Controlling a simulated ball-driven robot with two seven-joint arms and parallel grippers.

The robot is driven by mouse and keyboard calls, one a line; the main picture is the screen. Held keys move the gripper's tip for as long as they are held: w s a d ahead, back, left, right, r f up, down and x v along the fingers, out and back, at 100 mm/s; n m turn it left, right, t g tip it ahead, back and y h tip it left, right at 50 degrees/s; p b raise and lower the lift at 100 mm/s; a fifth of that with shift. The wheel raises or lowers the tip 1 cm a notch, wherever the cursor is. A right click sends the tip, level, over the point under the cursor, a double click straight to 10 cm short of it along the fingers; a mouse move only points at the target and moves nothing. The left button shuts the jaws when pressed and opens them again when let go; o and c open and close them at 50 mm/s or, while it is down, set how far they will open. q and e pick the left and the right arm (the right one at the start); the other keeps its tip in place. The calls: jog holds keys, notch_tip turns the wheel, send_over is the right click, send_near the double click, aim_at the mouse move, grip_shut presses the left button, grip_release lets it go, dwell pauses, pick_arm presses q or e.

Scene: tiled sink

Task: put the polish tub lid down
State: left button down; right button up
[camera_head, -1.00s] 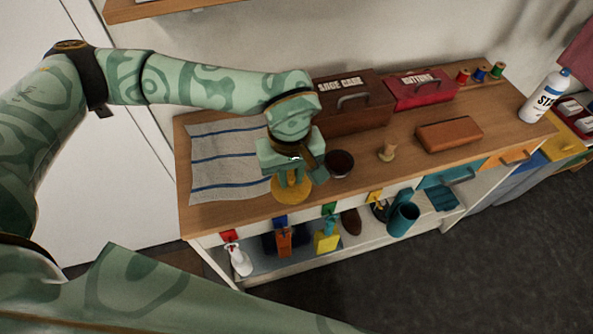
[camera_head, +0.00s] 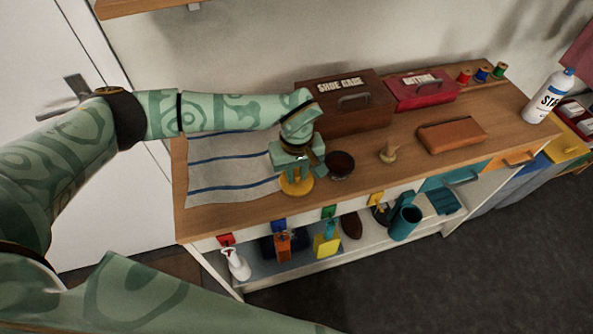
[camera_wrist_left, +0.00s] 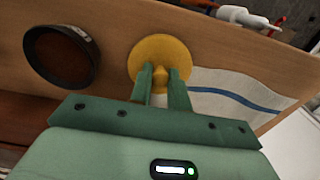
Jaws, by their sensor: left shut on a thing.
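The polish tub lid (camera_head: 297,187) is a yellow disc with a small knob, over the wooden worktop just right of the striped cloth. My left gripper (camera_head: 296,174) points down and is shut on the lid's knob. In the left wrist view the fingers (camera_wrist_left: 161,82) close on the knob, with the yellow lid (camera_wrist_left: 160,52) below them. I cannot tell whether the lid touches the wood. The open polish tub (camera_head: 341,165), round and dark, stands just right of the lid. It also shows in the left wrist view (camera_wrist_left: 62,82). My right gripper is out of view.
The striped cloth (camera_head: 225,165) lies at left. The brown shoe care box (camera_head: 345,104) and red buttons box (camera_head: 421,91) stand behind. A narrow strip of front wood (camera_head: 240,213) is bare.

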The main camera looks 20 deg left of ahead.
aim_at(296, 175)
pick_arm(q)
jog(key=shift+f, duration=0.1)
jog(key=shift+f, duration=0.15)
jog(key=c, duration=1.3)
grip_release()
jog(key=shift+s, duration=0.1)
notch_tip(296, 175, up, 13)
jog(key=shift+f+p, duration=0.2)
jog(key=shift+p, duration=0.55)
jog(key=shift+f, duration=0.1)
